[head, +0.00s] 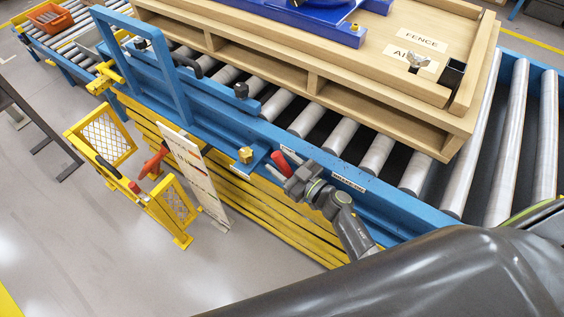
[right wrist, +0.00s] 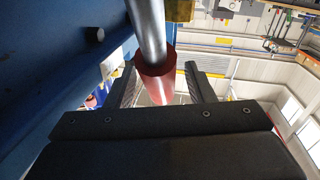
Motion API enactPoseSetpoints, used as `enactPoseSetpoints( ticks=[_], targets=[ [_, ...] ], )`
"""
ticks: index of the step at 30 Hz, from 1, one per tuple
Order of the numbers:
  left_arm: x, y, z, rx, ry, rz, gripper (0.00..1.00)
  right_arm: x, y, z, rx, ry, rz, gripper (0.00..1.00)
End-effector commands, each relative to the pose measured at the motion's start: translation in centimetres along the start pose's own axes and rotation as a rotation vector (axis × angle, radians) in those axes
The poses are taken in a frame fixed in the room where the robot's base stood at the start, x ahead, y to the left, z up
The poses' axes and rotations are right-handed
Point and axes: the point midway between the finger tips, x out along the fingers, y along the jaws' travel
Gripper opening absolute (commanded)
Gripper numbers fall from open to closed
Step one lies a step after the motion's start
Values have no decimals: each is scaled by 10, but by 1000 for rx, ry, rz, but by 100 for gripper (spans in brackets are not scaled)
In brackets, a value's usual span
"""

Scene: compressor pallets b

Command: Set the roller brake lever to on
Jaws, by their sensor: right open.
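The roller brake lever shows a red grip (head: 280,161) on the blue side rail of the conveyor in the head view. In the right wrist view its red grip (right wrist: 156,84) sits at the end of a grey metal rod, between the two dark fingers. My right gripper (head: 291,181) is at the lever, and in the wrist view the gripper (right wrist: 160,75) is open around the grip. Whether a finger touches the grip I cannot tell. My left gripper is not in view.
A white label (head: 348,182) with small dark print is on the blue rail (head: 395,208), right of the lever. A brass-coloured block (head: 246,155) is left of it. A wooden pallet (head: 380,110) lies on the rollers. A yellow mesh guard (head: 105,140) stands at left.

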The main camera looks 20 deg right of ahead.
Motion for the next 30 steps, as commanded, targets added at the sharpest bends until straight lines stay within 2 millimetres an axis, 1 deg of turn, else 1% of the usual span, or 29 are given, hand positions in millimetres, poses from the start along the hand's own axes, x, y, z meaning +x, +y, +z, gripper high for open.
enactPoseSetpoints(
  ticks=[3, 7, 8, 18, 19, 26, 30],
  targets=[
    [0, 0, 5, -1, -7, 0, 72, 1, 0, 0, 0, 0, 0, 49],
    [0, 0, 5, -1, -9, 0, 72, 1, 0, 0, 0, 0, 0, 49],
    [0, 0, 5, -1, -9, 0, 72, 1, 0, 0, 0, 0, 0, 46],
    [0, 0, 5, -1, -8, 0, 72, 0, 0, 0, 0, 0, 0, 1],
    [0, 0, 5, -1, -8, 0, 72, 0, 0, 0, 0, 0, 0, 0],
    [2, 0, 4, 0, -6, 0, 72, 0, 0, 1, 0, 4, 0, 0],
    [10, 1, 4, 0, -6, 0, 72, -4, 0, 1, 4, 31, 3, 0]
  ],
)
